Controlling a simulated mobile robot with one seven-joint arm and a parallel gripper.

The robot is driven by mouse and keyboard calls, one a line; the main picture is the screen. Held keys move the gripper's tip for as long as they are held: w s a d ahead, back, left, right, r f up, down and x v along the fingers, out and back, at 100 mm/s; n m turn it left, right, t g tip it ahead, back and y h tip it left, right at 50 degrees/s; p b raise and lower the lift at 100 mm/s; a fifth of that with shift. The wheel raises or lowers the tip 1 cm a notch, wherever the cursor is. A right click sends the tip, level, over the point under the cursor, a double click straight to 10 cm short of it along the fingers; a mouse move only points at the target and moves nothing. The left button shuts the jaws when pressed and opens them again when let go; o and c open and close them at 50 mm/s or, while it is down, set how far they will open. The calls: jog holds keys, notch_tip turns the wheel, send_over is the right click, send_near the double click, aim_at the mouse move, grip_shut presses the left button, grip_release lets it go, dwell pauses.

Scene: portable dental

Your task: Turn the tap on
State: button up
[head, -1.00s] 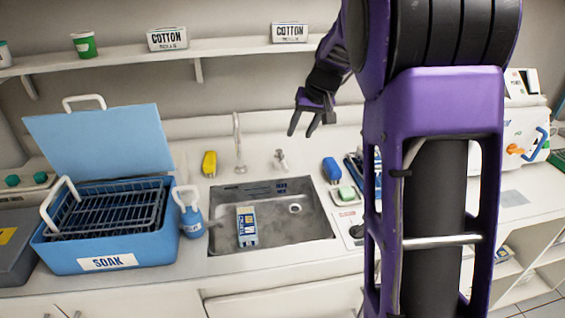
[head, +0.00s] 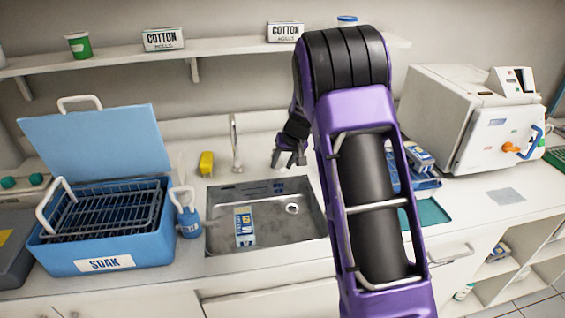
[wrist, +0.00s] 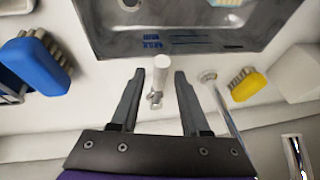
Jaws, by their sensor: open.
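The tap's spout (head: 235,145) is a thin upright tube behind the sink (head: 220,225), and it also shows in the wrist view (wrist: 229,116). Its handle (wrist: 160,68) is a separate pale knob with a short stem, left of the spout in the wrist view. My gripper (head: 288,160) is open above the counter behind the sink. In the wrist view its two fingers (wrist: 160,74) stand either side of the handle, with a visible gap on both sides. In the head view my gripper hides the handle. I cannot tell how deep the fingers reach.
A blue brush (wrist: 38,64) and a yellow brush (wrist: 247,84) flank the tap area. A carton (head: 244,227) lies in the sink. A blue soak bin (head: 105,252) and a blue bottle (head: 188,215) stand left. A white sterilizer (head: 480,125) stands right.

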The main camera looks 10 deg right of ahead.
grip_shut()
dwell(1.4)
